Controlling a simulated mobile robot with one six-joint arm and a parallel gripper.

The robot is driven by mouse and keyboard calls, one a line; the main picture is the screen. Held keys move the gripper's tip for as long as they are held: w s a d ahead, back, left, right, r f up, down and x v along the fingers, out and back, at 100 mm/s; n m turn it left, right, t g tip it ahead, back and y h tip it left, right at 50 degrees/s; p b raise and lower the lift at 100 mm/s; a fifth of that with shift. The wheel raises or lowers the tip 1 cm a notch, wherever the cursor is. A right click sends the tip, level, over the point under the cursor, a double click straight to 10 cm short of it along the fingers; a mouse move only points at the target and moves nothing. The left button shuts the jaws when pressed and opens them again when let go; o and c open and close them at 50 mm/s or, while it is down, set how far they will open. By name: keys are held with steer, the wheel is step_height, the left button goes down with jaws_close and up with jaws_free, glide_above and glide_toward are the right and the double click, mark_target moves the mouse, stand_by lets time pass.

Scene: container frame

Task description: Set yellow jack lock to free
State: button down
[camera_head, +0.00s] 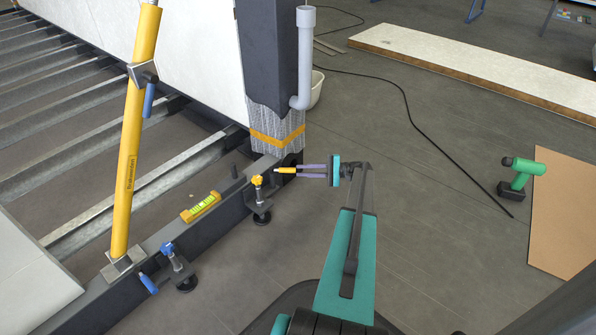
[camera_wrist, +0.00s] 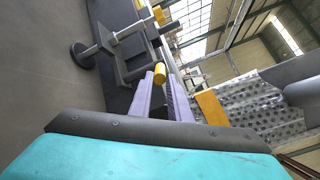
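The yellow jack has a yellow knob (camera_head: 257,180) on top of a dark clamp and a round foot, beside the dark beam. Its lock lever has a yellow grip (camera_head: 286,170) that sticks out to the right, towards my gripper (camera_head: 300,170). In the wrist view the lever's yellow end (camera_wrist: 160,74) shows at the tips of my purple fingers (camera_wrist: 166,77). The fingers are apart with a gap between them. The lever's end lies at or just beyond the tips; I cannot tell whether they touch it.
A blue jack (camera_head: 172,257) stands nearer on the same beam (camera_head: 205,228), with a spirit level (camera_head: 200,207) between the jacks. A yellow brace (camera_head: 133,150) rises at left. A wrapped post (camera_head: 277,130) and grey pipe (camera_head: 304,60) stand behind.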

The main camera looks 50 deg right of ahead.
steer(key=w+a+r+n+g+h+p, duration=0.1)
steer(key=a+r+n+g+h+p, duration=0.1)
steer(key=a+n, duration=0.4)
steer(key=shift+a+r+h+p, duration=0.15)
steer(key=shift+a+h+p, duration=0.2)
steer(key=shift+h+p, duration=0.3)
steer(key=c, duration=2)
jaws_free()
steer(key=a+n+g+h, duration=0.1)
steer(key=a+r+n+h+p, duration=0.1)
steer(key=n, duration=0.1)
steer(key=shift+s+r+g, duration=0.1)
steer(key=shift+s+g, duration=0.25)
steer(key=shift+g, duration=0.05)
steer(key=shift+c, duration=0.2)
steer(key=n, duration=0.1)
steer(key=s+a+r+n+h+p, duration=0.1)
steer(key=shift+r+n+g+h, duration=0.25)
steer(key=shift+n+g, duration=0.05)
steer(key=shift+n, duration=0.1)
jaws_close()
steer(key=s+r+n+g+h+p, duration=0.1)
steer(key=s+r+n+h+p, duration=0.3)
steer(key=n, duration=0.7)
step_height(320, 180, up, 3)
steer(key=shift+s+a+r+n+g+h, duration=0.1)
steer(key=shift+s+a+n+g+h, duration=0.4)
steer(key=shift+h, duration=0.7)
steer(key=shift+s+d, duration=0.1)
steer(key=shift+d, duration=0.15)
